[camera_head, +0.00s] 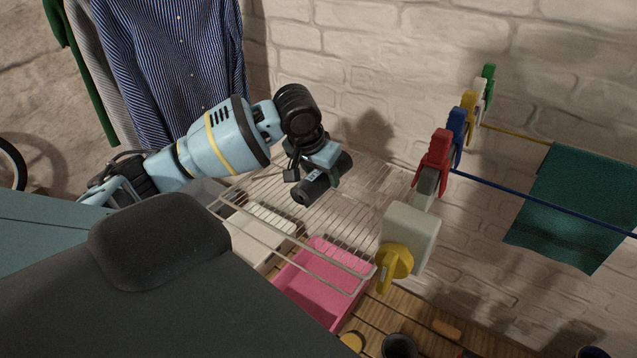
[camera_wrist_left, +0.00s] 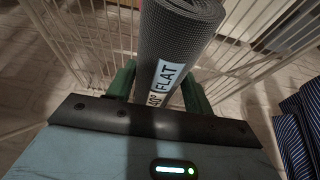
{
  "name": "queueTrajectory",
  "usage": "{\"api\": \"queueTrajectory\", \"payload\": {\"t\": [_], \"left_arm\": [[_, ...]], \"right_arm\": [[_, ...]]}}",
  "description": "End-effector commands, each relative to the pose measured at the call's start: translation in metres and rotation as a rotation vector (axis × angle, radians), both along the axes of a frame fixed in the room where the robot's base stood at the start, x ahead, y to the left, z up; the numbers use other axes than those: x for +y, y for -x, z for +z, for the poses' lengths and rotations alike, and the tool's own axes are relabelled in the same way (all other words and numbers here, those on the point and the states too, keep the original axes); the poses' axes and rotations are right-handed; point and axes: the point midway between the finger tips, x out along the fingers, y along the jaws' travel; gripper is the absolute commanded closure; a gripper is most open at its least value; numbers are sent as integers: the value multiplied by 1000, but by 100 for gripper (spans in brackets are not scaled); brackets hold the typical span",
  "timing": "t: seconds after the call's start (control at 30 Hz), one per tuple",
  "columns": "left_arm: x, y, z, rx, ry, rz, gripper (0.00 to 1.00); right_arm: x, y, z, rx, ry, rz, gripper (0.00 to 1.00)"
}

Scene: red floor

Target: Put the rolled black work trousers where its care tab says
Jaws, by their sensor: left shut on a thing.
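The rolled black work trousers (camera_head: 322,182) are a dark roll in my left gripper (camera_head: 330,176), over the wire drying rack (camera_head: 345,205). In the left wrist view the roll (camera_wrist_left: 175,35) sits between the two green fingers (camera_wrist_left: 163,88), which are shut on it. A pale care tab (camera_wrist_left: 168,82) on the roll reads "FLAT" with a temperature figure beside it; its first digit is hard to read. The rack's wires lie beyond the roll; I cannot tell whether the roll touches them. My right gripper is not in view.
A pink basin (camera_head: 318,292) and a white basin (camera_head: 252,240) stand below the rack. Coloured pegs (camera_head: 435,160) and lines with a teal cloth (camera_head: 580,205) are at right. A striped shirt (camera_head: 175,70) hangs at left. Part of the rack looks bare.

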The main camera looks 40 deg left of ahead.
Motion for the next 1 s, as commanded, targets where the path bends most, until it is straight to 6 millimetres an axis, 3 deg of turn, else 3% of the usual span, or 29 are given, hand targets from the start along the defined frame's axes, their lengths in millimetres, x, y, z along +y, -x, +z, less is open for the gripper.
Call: {"api": "queueTrajectory", "payload": {"t": [0.07, 0.3, 0.73, 0.77, 0.9, 1.0], "left_arm": [[12, -3, 0, -2, -1, 8, 79], [10, -3, -32, -4, -2, 4, 79], [9, -3, -37, -4, -2, 3, 79], [9, -3, -38, -3, -1, 3, 46], [9, -3, -38, -3, -1, 3, 27], [9, -2, -38, -3, -1, 3, 27]], "right_arm": [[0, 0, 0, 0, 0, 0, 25], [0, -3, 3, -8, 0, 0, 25], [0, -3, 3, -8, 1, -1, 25], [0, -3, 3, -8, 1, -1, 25], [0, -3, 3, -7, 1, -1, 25], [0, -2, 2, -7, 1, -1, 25]]}}
